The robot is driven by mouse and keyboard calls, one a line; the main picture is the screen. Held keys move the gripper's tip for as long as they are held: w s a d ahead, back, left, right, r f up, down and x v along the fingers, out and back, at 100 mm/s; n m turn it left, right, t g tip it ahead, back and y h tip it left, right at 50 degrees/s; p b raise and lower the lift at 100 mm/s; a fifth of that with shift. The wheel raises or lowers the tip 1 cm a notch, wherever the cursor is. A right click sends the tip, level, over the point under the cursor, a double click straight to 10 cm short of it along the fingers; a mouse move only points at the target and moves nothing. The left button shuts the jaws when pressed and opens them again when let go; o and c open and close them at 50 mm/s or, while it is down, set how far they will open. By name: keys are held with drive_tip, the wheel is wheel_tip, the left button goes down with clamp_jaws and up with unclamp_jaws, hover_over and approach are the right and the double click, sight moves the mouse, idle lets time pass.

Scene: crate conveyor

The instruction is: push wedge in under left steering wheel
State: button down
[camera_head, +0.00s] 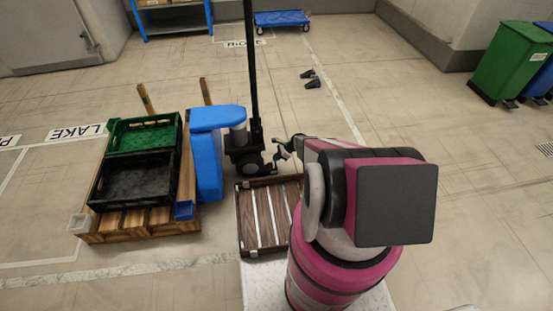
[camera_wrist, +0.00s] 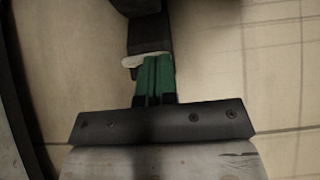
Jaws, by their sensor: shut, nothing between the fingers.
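The black lower end of the pallet truck (camera_head: 250,150), with its tall handle, stands beside the blue body. Its wheels there are too small and dark to tell left from right. My gripper (camera_head: 282,150) is low beside it on the right. In the wrist view, my gripper's green fingers (camera_wrist: 154,72) are shut together with nothing between them. A dark block (camera_wrist: 150,32), perhaps the wedge, lies straight ahead of the fingertips, with a pale edge (camera_wrist: 143,58) at its near end. A rounded black thing (camera_wrist: 135,5), perhaps a wheel, shows beyond it, cut off by the frame. Whether they touch is unclear.
A wooden pallet (camera_head: 115,222) with a green crate (camera_head: 146,117) and a black crate (camera_head: 100,190) stands left. A brown slatted crate (camera_head: 240,225) lies near my base. Two dark wedge-like pieces (camera_head: 312,84) lie on the floor behind.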

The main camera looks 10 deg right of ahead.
drive_tip(key=shift+a+f, duration=0.2)
drive_tip(key=shift+a, duration=0.1)
drive_tip(key=d+f+v, duration=0.2)
drive_tip(key=v, duration=1.1)
drive_tip(key=shift+d+r, duration=0.15)
drive_tip(key=shift+d, duration=0.1)
